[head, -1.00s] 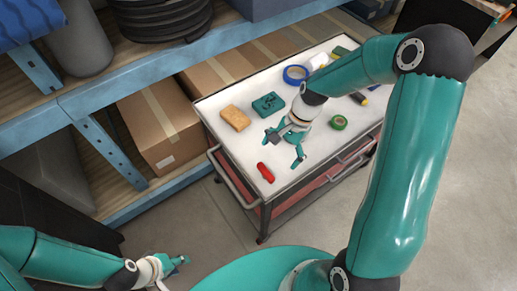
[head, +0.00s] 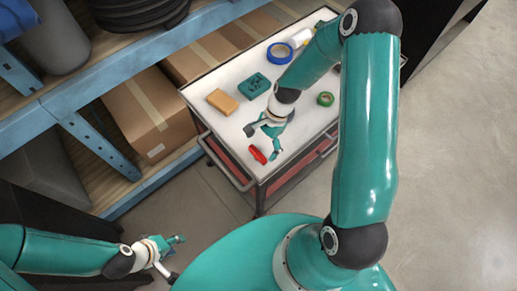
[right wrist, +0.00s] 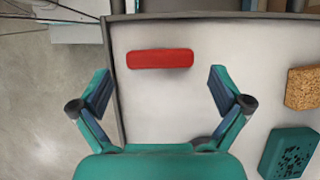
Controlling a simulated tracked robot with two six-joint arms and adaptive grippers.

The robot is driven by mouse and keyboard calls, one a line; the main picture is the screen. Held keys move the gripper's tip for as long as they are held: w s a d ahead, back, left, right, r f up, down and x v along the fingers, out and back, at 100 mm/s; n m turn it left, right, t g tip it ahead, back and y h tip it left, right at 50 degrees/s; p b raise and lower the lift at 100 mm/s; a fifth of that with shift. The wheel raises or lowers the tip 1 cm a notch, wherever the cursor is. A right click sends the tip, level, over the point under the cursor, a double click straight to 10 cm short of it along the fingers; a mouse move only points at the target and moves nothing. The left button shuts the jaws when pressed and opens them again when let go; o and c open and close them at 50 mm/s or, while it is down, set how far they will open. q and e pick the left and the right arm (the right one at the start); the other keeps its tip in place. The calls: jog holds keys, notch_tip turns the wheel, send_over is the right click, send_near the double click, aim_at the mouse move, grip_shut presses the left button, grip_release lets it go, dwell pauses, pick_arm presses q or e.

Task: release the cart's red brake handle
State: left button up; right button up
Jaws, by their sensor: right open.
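The red brake handle (head: 257,155) lies at the near corner of the white cart top (head: 213,128). My right gripper (head: 264,142) is open and empty over the cart, close beside the handle. In the right wrist view the handle (right wrist: 160,59) lies crosswise, just beyond and between the spread fingertips (right wrist: 159,79), with a gap on both sides. I cannot tell the gripper's exact height above it. My left gripper (head: 177,258) is low at the lower left, empty, its fingers apart, away from the cart.
An orange-brown sponge (head: 223,102), a teal block (head: 254,86), blue tape (head: 279,53) and green tape (head: 326,99) lie on the cart. A blue shelf (head: 95,145) with cardboard boxes (head: 150,110) stands at left. Floor at right (head: 440,170) is clear.

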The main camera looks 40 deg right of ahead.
aim_at(258, 152)
jog(key=shift+x, duration=1.55)
jog(key=c, duration=1)
